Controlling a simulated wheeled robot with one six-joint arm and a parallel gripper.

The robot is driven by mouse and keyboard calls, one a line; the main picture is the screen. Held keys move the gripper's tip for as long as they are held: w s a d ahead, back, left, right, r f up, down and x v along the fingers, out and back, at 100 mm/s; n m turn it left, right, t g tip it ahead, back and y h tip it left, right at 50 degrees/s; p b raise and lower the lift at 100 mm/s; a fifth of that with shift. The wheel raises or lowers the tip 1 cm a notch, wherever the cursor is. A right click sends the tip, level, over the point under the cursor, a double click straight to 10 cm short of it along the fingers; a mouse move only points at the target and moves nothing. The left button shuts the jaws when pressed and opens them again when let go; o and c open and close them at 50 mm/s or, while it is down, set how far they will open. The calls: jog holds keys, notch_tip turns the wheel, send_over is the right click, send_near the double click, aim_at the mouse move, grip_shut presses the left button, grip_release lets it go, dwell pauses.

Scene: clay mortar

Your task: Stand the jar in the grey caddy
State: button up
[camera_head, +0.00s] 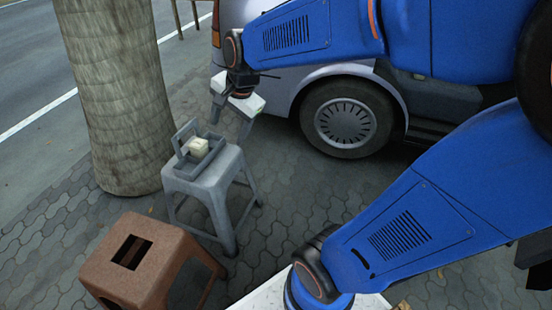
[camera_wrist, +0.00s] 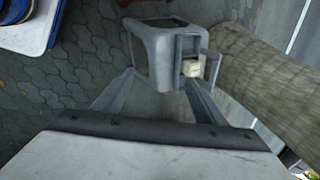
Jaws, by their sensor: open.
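The grey caddy (camera_head: 210,157) with its raised handle stands on a grey stool (camera_head: 212,180) in the head view. A small pale cream item, which looks like the jar (camera_head: 197,146), sits inside the caddy; whether it stands fully upright is hard to tell. In the wrist view the jar (camera_wrist: 191,69) shows within the caddy (camera_wrist: 202,43), to the right of the stool top. My gripper (camera_head: 229,132) is open and empty, above and just right of the caddy, apart from the jar. Its two fingers (camera_wrist: 160,82) show spread in the wrist view.
A brown stool (camera_head: 135,258) stands at the front left, its top bare. A tree trunk (camera_head: 115,95) rises close behind the grey stool. A parked van (camera_head: 345,115) stands behind my arm. Paving (camera_head: 275,215) right of the grey stool is clear.

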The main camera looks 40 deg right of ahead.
jog(key=s+d+n+h, duration=0.1)
jog(key=s+d+n, duration=0.2)
jog(key=s+n, duration=1)
jog(key=s, duration=0.5)
jog(key=shift+s+r+n+t, duration=0.2)
jog(key=shift+n+t, duration=0.1)
